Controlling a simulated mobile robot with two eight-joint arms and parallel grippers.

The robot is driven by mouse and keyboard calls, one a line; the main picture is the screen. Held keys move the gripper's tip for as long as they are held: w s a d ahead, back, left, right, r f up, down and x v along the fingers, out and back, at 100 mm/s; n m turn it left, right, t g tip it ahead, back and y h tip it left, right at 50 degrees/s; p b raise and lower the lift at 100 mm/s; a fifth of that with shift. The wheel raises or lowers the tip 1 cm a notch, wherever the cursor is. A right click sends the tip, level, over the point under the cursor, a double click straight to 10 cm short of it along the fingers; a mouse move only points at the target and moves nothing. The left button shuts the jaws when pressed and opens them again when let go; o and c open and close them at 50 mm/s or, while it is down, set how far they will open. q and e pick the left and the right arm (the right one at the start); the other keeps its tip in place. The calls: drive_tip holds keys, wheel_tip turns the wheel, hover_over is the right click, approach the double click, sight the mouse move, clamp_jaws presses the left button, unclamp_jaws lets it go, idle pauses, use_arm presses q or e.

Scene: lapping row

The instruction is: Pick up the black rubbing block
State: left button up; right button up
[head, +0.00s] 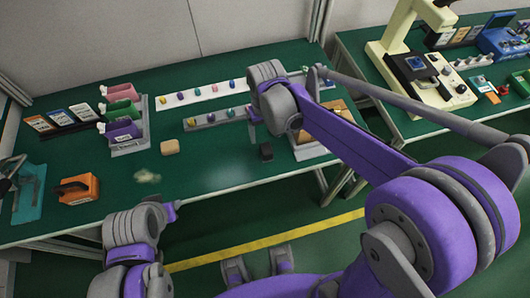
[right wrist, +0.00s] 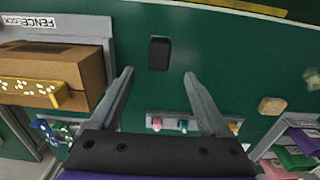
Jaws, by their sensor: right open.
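The black rubbing block (head: 266,152) lies on the green table near its front edge. It also shows in the right wrist view (right wrist: 159,53), centred just beyond the fingertips, with nothing touching it. My right gripper (right wrist: 158,73) is open and empty, its two fingers spread wider than the block. In the head view my right gripper (head: 262,125) is over the table, just behind the block, and its fingers are partly hidden by the wrist. My left gripper (head: 172,209) is low by the table's front edge, and its jaws cannot be made out.
A brown box (right wrist: 52,72) stands in a labelled tray close beside the block. A tan block (head: 169,147) lies to the left. Strips with small coloured pieces (head: 215,117) lie behind. An orange block (head: 77,189) is at far left. Bare table surrounds the black block.

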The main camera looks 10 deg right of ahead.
sight(267, 148)
drive_tip(key=f, duration=0.8)
drive_tip(key=shift+s+d+f, duration=0.1)
drive_tip(key=shift+s+f, duration=0.1)
drive_tip(key=shift+f, duration=0.05)
clamp_jaws()
